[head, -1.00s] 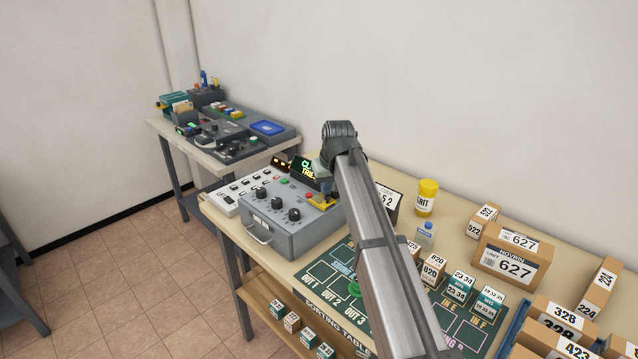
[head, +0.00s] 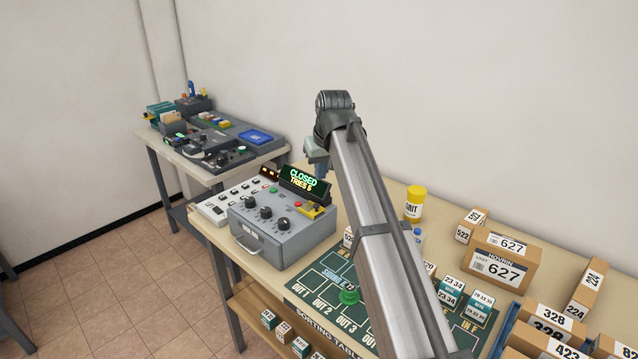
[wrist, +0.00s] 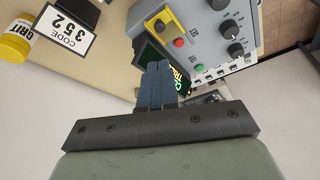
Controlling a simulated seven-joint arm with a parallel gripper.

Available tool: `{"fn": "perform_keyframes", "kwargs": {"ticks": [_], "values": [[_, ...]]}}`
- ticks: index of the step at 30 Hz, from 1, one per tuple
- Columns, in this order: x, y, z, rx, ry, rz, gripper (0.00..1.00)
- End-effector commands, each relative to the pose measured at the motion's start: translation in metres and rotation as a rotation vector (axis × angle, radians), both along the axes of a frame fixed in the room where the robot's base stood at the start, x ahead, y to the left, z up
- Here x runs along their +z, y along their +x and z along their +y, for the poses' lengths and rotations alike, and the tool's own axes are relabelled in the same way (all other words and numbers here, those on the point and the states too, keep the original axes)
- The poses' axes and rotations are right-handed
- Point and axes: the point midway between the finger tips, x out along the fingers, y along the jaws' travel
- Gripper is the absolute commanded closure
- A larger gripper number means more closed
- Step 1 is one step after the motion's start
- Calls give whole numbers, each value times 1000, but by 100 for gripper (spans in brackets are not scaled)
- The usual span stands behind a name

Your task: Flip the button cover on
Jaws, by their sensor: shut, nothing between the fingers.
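A grey control box (head: 285,239) stands on the table. I cannot tell the exact angle of the cover. My gripper (head: 316,168) is above and behind the box, apart from the cover, partly hidden by my arm. In the wrist view its blue fingers (wrist: 160,66) are together and empty, overlapping the display behind.
The display (head: 303,183) reads "CLOSED TRIES 5". The box top has black knobs, a green button (head: 273,191) and a red button (head: 298,204). A white switch panel (head: 228,200) stands left. A yellow jar (head: 415,203) and parcels stand right. Air above the box is free.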

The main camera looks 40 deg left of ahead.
Motion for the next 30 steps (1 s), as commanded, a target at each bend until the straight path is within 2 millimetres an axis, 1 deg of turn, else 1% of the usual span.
{"fn": "perform_keyframes", "kwargs": {"ticks": [1,3,9,30], "values": [[8,-1,-2,0,3,-1,100],[16,-2,-4,0,3,-1,100],[28,-4,-8,0,2,0,100],[28,-4,-6,5,5,-8,100]]}}
